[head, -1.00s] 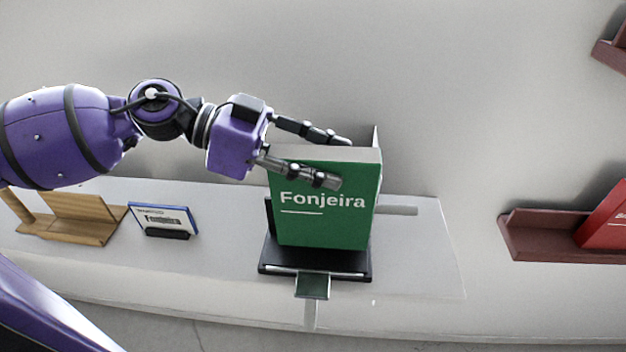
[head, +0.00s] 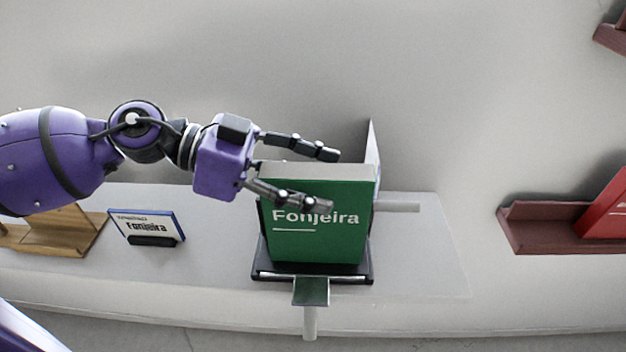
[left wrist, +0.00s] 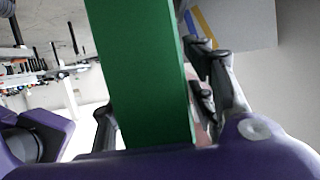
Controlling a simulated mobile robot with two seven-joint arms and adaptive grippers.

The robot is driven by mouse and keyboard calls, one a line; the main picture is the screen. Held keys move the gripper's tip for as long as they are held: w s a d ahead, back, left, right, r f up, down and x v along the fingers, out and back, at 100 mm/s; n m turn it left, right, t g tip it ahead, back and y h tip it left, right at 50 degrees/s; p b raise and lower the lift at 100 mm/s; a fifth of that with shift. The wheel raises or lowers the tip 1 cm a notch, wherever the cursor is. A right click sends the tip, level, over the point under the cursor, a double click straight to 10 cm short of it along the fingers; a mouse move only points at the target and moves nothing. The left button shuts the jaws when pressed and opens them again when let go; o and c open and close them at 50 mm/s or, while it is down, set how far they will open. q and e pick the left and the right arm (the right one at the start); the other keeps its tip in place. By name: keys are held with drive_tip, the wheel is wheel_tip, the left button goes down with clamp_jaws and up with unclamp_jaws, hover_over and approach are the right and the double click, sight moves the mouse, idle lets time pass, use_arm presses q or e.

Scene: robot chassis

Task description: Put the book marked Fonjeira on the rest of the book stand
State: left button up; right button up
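The green book marked Fonjeira (head: 318,240) stands upright on the black book stand (head: 262,272), cover facing me. Its lower edge appears to be at the stand's rest; exact contact is hard to tell. My left gripper (head: 329,179) is open around the book's upper part, one finger in front of the cover and one behind. In the left wrist view, the green book (left wrist: 145,75) lies between the fingers, with a gap beside the right finger. My right gripper is not in view.
A small Fonjeira sign (head: 147,226) and a wooden stand (head: 65,235) are left on the white table (head: 425,260). A dark red shelf (head: 540,230) with a red book (head: 607,215) is at right. The table right of the stand is mostly clear.

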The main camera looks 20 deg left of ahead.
sight(280, 170)
use_arm(q)
drive_tip(key=shift+r, duration=0.2)
drive_tip(key=p+v, duration=0.2)
drive_tip(key=v, duration=0.5)
drive_tip(key=shift+s+a+r, duration=0.1)
drive_tip(key=shift+a+r, duration=0.1)
drive_tip(key=p+v, duration=0.1)
drive_tip(key=v, duration=0.2)
drive_tip(key=shift+a, duration=0.35)
drive_tip(key=shift+s+a, duration=0.2)
drive_tip(key=shift+a, duration=0.15)
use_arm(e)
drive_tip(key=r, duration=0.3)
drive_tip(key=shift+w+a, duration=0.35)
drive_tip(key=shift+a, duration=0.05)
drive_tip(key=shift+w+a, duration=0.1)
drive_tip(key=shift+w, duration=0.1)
